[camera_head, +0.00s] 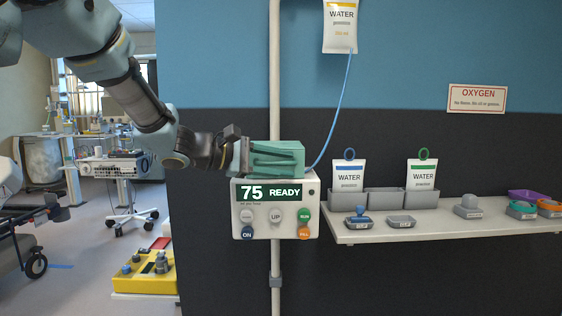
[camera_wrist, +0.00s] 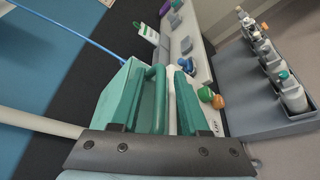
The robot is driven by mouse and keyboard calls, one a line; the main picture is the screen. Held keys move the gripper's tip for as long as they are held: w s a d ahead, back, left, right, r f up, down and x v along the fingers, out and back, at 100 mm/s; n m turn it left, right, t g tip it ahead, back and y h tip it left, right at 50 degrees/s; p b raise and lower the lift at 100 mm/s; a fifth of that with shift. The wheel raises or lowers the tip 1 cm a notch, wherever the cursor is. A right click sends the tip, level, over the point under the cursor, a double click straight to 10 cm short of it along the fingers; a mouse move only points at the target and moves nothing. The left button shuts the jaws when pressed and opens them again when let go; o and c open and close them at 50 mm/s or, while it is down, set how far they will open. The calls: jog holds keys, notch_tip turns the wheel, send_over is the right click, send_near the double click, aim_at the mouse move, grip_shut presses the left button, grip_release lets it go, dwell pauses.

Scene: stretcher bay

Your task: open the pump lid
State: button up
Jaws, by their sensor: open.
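The pump is a white box (camera_head: 240,222) on a pole. Its display (camera_head: 269,193) reads "75 READY", with several round buttons below. A teal lid (camera_head: 290,146) sits on top of the pump and looks closed. My gripper (camera_head: 280,159) reaches in from the left at the lid, its teal fingers hard to tell from the lid. In the wrist view, my gripper (camera_wrist: 157,72) is open, with one finger on each side of a teal rounded handle bar (camera_wrist: 155,92). I cannot tell whether the fingers touch the bar. The pump's hinge is hidden.
A water bag (camera_head: 340,30) hangs above, and its blue tube (camera_head: 341,105) runs down behind the pump's right side. A shelf (camera_head: 450,230) with water bags, grey bins and clips stands at right. A yellow case (camera_head: 150,282) is at lower left.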

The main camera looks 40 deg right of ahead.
grip_shut()
jog(key=shift+f, duration=0.1)
jog(key=shift+s+f, duration=0.1)
jog(key=shift+s, duration=0.05)
dwell(1.2)
